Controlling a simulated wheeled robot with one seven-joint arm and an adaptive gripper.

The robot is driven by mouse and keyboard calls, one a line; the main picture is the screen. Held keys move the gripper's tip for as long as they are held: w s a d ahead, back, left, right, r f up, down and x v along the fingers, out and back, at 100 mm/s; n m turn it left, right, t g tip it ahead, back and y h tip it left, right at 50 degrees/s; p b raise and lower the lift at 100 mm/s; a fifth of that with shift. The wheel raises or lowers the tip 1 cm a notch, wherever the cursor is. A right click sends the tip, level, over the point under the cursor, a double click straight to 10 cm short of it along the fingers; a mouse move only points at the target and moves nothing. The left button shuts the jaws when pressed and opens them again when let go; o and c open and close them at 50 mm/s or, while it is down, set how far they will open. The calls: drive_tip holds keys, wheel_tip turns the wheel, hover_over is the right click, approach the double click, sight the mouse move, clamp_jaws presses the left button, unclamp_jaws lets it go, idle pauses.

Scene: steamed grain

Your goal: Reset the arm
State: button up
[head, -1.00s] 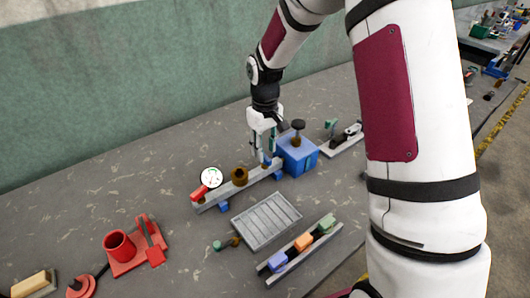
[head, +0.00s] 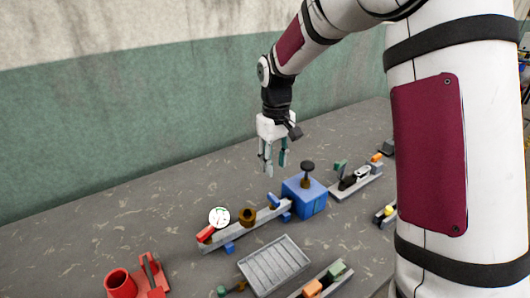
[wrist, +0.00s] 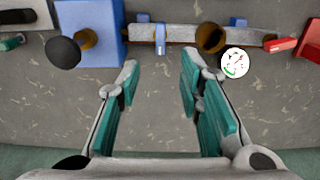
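My gripper (head: 275,168) hangs above the grey table, behind the blue box and the rail, with its fingers pointing down. In the wrist view my gripper (wrist: 160,100) has its two teal-padded fingers apart, and nothing is between them but table surface. The blue box (head: 304,198) with a dark round knob (head: 308,167) on top stands to the right of and below the gripper in the head view. A grey rail (head: 243,232) with a brown ring (head: 247,216), a white dial (head: 219,217) and a red end piece (head: 205,233) runs left from the box.
A ribbed grey tray (head: 275,264) lies in front of the rail. A rack with orange and green blocks (head: 313,288) is at the bottom. A red cup (head: 119,283) on a red stand is at the lower left. The table behind the rail is clear.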

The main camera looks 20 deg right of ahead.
drive_tip(key=s+r+m+t, duration=0.1)
drive_tip(key=s+r+t, duration=0.1)
drive_tip(key=s+r, duration=0.65)
drive_tip(key=s+r+m+t, duration=0.2)
drive_tip(key=s+r, duration=0.4)
drive_tip(key=s, duration=0.5)
drive_tip(key=s+t, duration=0.1)
drive_tip(key=s, duration=0.7)
drive_tip(key=shift+s+m, duration=0.4)
